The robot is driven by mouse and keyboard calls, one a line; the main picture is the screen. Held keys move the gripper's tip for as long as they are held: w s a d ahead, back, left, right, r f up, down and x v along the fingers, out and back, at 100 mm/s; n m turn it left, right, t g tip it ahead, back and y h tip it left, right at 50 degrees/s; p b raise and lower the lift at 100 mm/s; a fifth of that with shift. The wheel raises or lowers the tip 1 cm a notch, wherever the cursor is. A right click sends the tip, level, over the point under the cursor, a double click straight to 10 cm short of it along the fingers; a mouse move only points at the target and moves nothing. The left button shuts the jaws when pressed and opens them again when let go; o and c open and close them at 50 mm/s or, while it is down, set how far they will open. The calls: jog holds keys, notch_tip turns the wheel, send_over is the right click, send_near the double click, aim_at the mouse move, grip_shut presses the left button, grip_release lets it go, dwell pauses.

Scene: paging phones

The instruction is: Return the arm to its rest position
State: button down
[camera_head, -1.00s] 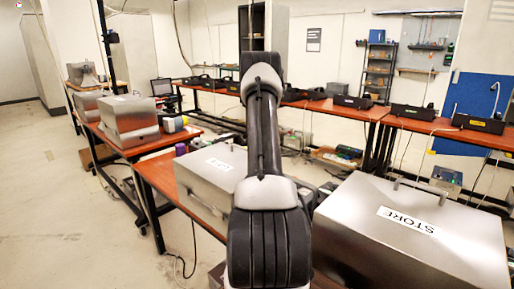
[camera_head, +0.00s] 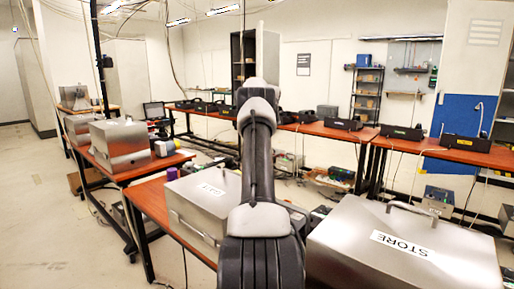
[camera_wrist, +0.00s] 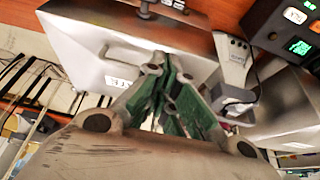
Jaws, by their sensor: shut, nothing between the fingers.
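My arm (camera_head: 259,165) reaches forward up the middle of the head view. Its far end hides my gripper there. In the wrist view my gripper (camera_wrist: 172,88) has its green-lined fingers together, with nothing held between them. Beyond the fingers is a silver metal box (camera_wrist: 85,45) with a white label, seen tilted. I cannot tell whether the fingers touch it; they appear apart from it.
A silver box labelled STORE (camera_head: 455,262) stands close at the right. Another labelled silver box (camera_head: 185,205) stands left of my arm on an orange-topped table (camera_head: 150,200). A dark device (camera_wrist: 285,30) with a lit green screen shows in the wrist view. Open floor (camera_head: 50,220) lies at left.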

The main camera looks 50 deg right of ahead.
jog(key=shift+d+r, duration=0.2)
jog(key=shift+r, duration=0.35)
